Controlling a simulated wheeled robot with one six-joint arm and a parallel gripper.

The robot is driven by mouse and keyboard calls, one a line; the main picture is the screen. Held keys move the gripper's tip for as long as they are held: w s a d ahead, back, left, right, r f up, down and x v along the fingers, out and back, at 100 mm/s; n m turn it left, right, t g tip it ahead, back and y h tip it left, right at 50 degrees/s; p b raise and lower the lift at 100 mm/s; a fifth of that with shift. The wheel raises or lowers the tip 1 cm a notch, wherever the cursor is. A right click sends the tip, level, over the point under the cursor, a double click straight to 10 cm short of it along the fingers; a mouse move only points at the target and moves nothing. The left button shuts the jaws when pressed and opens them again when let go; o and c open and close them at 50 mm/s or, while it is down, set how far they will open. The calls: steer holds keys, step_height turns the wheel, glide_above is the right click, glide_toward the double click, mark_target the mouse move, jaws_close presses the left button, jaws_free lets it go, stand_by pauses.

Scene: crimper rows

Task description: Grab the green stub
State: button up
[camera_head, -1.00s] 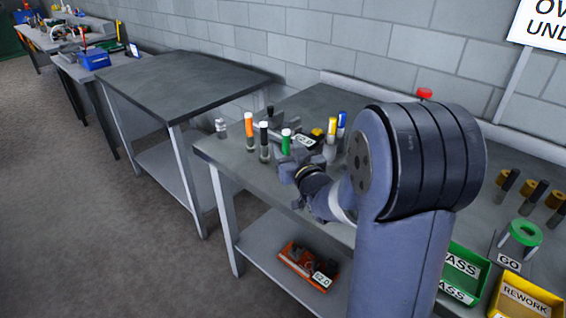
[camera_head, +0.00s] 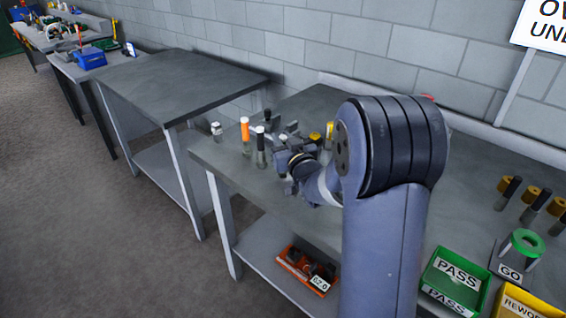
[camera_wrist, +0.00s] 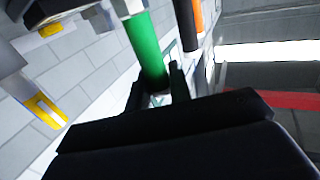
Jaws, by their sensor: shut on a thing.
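The green stub (camera_wrist: 143,47) shows in the wrist view as a green cylinder between the two dark fingers of my gripper (camera_wrist: 155,88), which is shut on it. In the head view my gripper (camera_head: 283,148) is over the near workbench, and the stub is hidden behind my wrist. I cannot tell from these views whether the stub is clear of the bench.
An orange-topped stub (camera_head: 245,132) and a black stub with a white top (camera_head: 261,150) stand just left of my gripper. A yellow-topped stub (camera_head: 329,132) stands to its right. The green PASS bin (camera_head: 440,262) is at the bench's right. The left bench (camera_head: 185,85) is bare.

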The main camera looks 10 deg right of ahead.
jaws_close()
steer(key=shift+r, duration=0.15)
